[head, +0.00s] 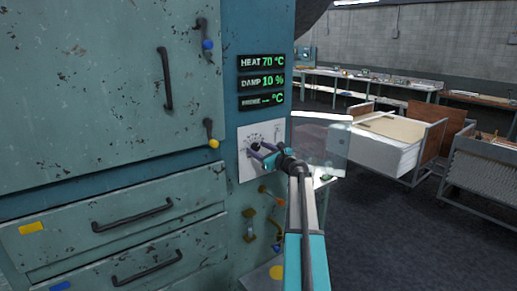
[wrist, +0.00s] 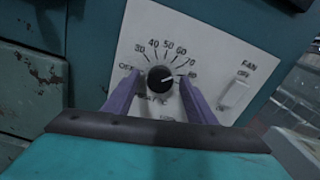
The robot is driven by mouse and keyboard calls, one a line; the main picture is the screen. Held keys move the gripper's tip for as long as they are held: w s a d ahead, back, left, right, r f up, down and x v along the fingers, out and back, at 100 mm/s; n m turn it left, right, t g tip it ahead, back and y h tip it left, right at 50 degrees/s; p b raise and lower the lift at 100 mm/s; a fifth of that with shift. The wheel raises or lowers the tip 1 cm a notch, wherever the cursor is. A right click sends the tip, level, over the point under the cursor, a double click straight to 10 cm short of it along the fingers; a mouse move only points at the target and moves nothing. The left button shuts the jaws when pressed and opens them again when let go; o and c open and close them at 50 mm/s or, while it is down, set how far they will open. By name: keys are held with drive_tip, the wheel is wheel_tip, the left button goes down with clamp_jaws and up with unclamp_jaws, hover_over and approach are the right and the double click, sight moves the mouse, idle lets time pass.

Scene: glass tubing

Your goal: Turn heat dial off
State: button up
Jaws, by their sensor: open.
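The heat dial (wrist: 160,79) is a round black knob with a white pointer line on a white panel (wrist: 210,45). Numbers from 30 to 70 and beyond arc over it, with OFF at its left. The pointer is turned to the right, towards the upper end of the scale. In the head view the dial (head: 255,147) is small and partly hidden by my gripper (head: 261,153). In the wrist view my gripper's purple fingers (wrist: 160,98) stand open on either side of the dial, apart from it. The display (head: 262,62) reads HEAT 70 °C.
A FAN switch (wrist: 236,94) is right of the dial. A clear pane (head: 320,145) stands beside my arm. Levers and valves (head: 265,195) are below the panel. Cabinet handles (head: 165,78) project at left. Carts (head: 385,140) stand at right, with open floor in front.

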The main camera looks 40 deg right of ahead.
drive_tip(key=shift+w, duration=0.15)
drive_tip(key=c, duration=1)
drive_tip(key=shift+c, duration=0.2)
